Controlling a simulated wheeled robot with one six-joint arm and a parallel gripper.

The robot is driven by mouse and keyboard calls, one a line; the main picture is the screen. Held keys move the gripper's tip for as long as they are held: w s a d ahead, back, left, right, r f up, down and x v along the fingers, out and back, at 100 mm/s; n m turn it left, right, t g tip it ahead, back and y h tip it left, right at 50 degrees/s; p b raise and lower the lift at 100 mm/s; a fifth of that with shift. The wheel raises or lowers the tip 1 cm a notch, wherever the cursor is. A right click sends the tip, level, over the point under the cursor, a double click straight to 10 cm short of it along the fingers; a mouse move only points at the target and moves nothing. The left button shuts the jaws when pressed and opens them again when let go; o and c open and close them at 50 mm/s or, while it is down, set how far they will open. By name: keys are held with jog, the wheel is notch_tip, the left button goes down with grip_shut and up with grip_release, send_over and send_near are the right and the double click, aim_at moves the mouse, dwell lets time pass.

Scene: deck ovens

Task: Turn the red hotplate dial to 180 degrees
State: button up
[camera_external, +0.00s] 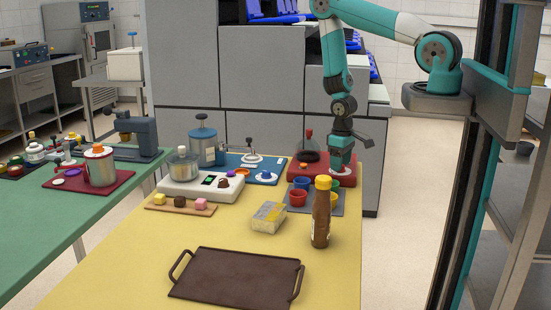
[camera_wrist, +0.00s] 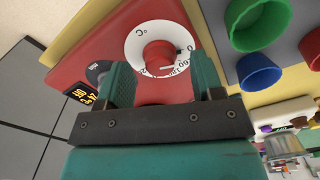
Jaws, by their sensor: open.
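The red hotplate (camera_external: 345,181) stands at the far right of the yellow table. Its red dial (camera_wrist: 158,55) has a white scale ring (camera_wrist: 136,43) with dark numbers and a °C mark; the lower part of the scale is partly covered. I cannot tell the exact setting. A small dark display (camera_wrist: 80,96) with orange digits lies left of the dial in the wrist view. My gripper (camera_wrist: 163,70) is open, with its teal fingers to the left and right of the dial; contact cannot be told. In the external view my gripper (camera_external: 341,160) points down over the hotplate's right part.
A brown bottle (camera_external: 321,220) stands nearer. A dark tray (camera_external: 235,275) lies at the front.

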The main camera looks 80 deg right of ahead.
jog(key=shift+f, duration=0.45)
jog(key=c, duration=0.9)
jog(key=m+b, duration=0.1)
jog(key=m, duration=0.2)
jog(key=shift+m+b, duration=0.35)
jog(key=shift+m, duration=0.05)
jog(key=m+b, duration=0.1)
jog(key=m, duration=0.2)
jog(key=shift+m, duration=0.4)
jog(key=m+b, duration=0.2)
jog(key=m, duration=0.4)
jog(key=shift+m, duration=0.4)
